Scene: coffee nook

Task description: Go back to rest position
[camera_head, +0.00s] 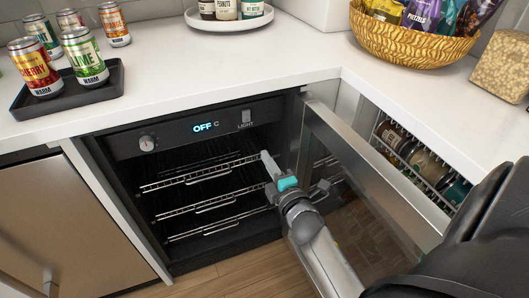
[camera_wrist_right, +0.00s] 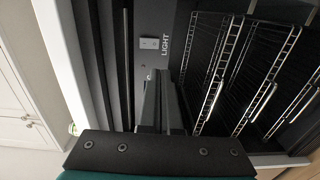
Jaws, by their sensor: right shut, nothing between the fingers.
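My right gripper (camera_head: 270,166) is shut and empty. My left gripper is not in view.
A black tray (camera_head: 112,88) with several cans stands on the white counter (camera_head: 180,70). A gold basket (camera_head: 415,40) of snack bags sits at the right. A wire rack (camera_head: 420,165) with jars is behind the door. The wood floor (camera_head: 235,280) below is partly clear.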

